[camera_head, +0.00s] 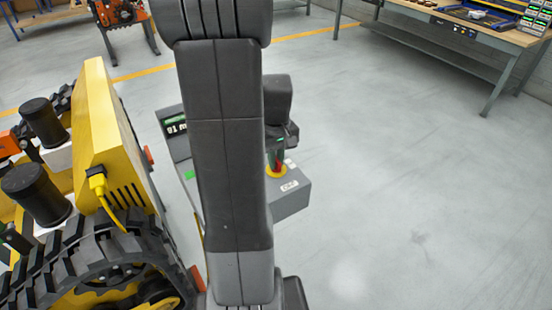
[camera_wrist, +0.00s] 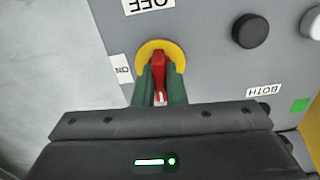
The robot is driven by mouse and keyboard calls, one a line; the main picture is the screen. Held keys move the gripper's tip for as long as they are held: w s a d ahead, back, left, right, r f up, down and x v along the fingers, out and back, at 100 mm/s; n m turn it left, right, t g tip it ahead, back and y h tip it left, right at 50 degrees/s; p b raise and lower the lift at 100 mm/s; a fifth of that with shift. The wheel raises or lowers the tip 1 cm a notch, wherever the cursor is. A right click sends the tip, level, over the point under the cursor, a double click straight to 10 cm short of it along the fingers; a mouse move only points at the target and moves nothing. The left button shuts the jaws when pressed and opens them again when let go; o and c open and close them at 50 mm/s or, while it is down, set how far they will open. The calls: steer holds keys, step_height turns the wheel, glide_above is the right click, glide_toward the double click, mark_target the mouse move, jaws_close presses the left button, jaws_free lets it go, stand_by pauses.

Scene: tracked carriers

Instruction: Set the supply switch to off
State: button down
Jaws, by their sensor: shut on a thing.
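The supply switch is a red handle (camera_wrist: 160,68) on a round yellow plate (camera_wrist: 174,48), set on the grey top of a control box (camera_head: 293,203). My gripper (camera_wrist: 159,76) is shut on the red handle, with one green finger on each side. In the wrist view the handle lies roughly up and down, in line with the OFF label (camera_wrist: 149,4) above it. The ON label (camera_wrist: 122,70) is at its left. My gripper hides the handle's lower end. In the head view my arm hides much of the box, and the yellow plate (camera_head: 283,171) shows below the gripper.
A black knob (camera_wrist: 250,31), a white one (camera_wrist: 313,23) and a BOTH label (camera_wrist: 263,91) lie right of the switch. A yellow tracked carrier (camera_head: 100,130) stands left of the box. Open floor lies to the right, with a workbench (camera_head: 475,30) at the back.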

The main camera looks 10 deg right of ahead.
steer(key=shift+n, duration=0.5)
steer(key=c, duration=1.5)
jaws_free()
steer(key=shift+r, duration=0.1)
step_height(320, 180, up, 14)
steer(key=shift+f, duration=0.2)
steer(key=shift+f, duration=0.1)
step_height(320, 180, down, 14)
steer(key=shift+r, duration=0.15)
